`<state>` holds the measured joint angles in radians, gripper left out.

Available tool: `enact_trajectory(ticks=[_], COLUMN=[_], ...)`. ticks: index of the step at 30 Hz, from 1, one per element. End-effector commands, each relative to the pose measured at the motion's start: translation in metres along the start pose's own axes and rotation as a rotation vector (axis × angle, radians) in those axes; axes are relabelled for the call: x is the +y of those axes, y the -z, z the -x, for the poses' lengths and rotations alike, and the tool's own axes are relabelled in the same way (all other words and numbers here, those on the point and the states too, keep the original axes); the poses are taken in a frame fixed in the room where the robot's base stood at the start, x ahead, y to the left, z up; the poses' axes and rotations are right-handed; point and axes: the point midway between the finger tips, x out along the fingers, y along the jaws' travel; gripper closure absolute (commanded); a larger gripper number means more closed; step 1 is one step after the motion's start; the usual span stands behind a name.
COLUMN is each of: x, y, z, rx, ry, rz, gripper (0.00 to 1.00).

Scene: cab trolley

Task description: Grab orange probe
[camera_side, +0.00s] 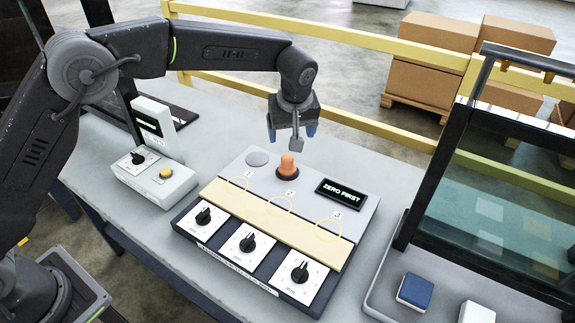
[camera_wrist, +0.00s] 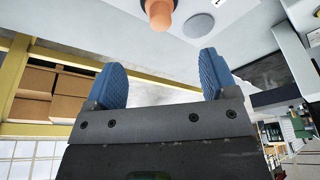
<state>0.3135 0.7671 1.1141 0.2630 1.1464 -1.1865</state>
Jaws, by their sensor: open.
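The orange probe (camera_side: 288,165) stands upright in a dark round socket at the back of the grey console (camera_side: 335,172). The probe lies beyond the gap between the fingertips in that view.
The console has a display reading "ZERO FIRST" (camera_side: 341,193), a yellow strip (camera_side: 275,224) and three black knobs. A smaller box (camera_side: 155,180) with a knob and yellow button stands left. A dark-framed glass panel (camera_side: 500,205) stands right, with a blue block (camera_side: 415,290) before it.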

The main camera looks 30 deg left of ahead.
Motion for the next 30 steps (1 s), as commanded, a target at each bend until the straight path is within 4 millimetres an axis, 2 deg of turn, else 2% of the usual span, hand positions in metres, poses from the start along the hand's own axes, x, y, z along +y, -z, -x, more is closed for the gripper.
enact_trajectory(ticks=[5, 13, 22, 30], x=[0.003, 0.002, 0.001, 0.0], y=[-0.001, -0.001, 0.002, 0.007], z=[-0.021, -0.072, -0.096, -0.133], rx=[0.0, -0.001, 0.0, -0.001], ry=[0.005, 0.005, 0.004, 0.002], rz=[0.009, 0.008, 0.008, 0.006], gripper=[0.21, 0.21, 0.21, 0.21])
